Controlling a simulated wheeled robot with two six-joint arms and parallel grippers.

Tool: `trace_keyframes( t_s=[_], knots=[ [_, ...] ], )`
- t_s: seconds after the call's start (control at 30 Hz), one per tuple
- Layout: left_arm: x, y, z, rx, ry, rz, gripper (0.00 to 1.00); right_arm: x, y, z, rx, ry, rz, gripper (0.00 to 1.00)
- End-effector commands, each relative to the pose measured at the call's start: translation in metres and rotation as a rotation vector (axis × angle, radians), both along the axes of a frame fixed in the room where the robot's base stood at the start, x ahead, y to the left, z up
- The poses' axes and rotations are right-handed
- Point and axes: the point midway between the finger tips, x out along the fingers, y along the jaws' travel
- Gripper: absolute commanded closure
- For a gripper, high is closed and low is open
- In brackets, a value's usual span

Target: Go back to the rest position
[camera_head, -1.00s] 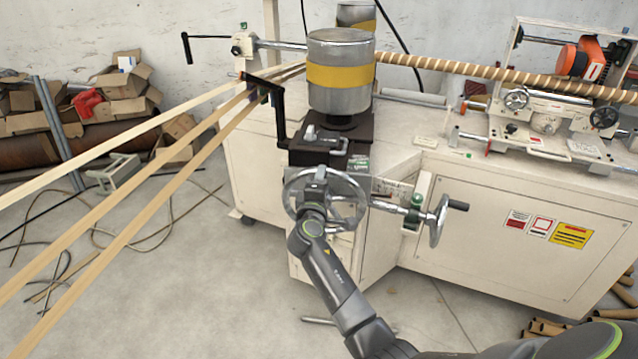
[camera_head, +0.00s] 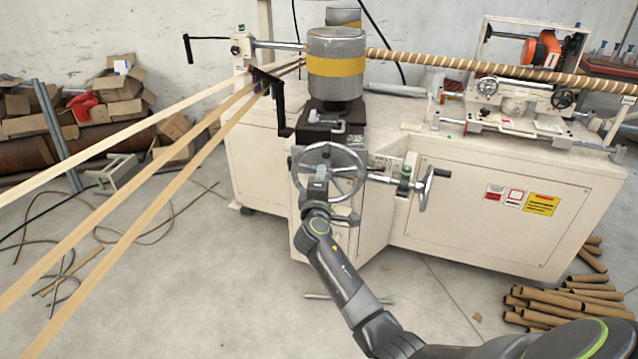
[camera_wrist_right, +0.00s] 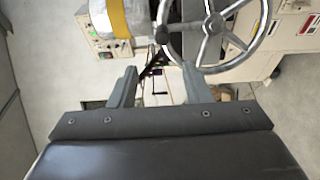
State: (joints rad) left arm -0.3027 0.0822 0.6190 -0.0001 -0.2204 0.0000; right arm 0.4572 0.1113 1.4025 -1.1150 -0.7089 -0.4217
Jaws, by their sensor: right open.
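My right gripper (camera_head: 320,176) is in front of the lower part of the silver handwheel (camera_head: 341,153) on the spiral winder (camera_head: 500,215). In the right wrist view my right gripper (camera_wrist_right: 158,88) has its two fingers spread apart with nothing between them. The handwheel (camera_wrist_right: 212,28) lies beyond the fingertips there, and I see no grip on it. My left gripper is not in view.
A smaller side handwheel (camera_head: 426,190) with a black handle sticks out to the right. Wooden-coloured strips (camera_head: 130,172) stretch across the left. Cardboard tubes (camera_head: 560,300) lie on the floor at the right. Open floor (camera_head: 215,300) lies front left.

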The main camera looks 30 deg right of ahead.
Motion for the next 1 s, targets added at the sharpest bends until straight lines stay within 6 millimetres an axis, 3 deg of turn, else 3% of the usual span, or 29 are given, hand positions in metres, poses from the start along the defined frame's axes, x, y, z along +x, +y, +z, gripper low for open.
trace_keyframes(
  t_s=[0.57, 0.67, 0.73, 0.87, 1.0],
  knots=[
    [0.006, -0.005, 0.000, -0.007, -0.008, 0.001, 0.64, -0.001, -0.001, -0.007, 0.008, 0.010, 0.002, 0.56],
    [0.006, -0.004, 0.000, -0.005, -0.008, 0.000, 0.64, -0.006, -0.002, -0.038, 0.050, 0.053, 0.014, 0.56],
    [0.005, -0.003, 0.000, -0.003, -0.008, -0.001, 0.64, -0.014, -0.003, -0.076, 0.106, 0.105, 0.027, 0.56],
    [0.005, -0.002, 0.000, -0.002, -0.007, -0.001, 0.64, -0.045, -0.004, -0.168, 0.259, 0.227, 0.043, 0.56],
    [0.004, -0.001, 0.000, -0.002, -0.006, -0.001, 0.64, -0.097, -0.004, -0.264, 0.443, 0.348, 0.029, 0.56]
  ],
)
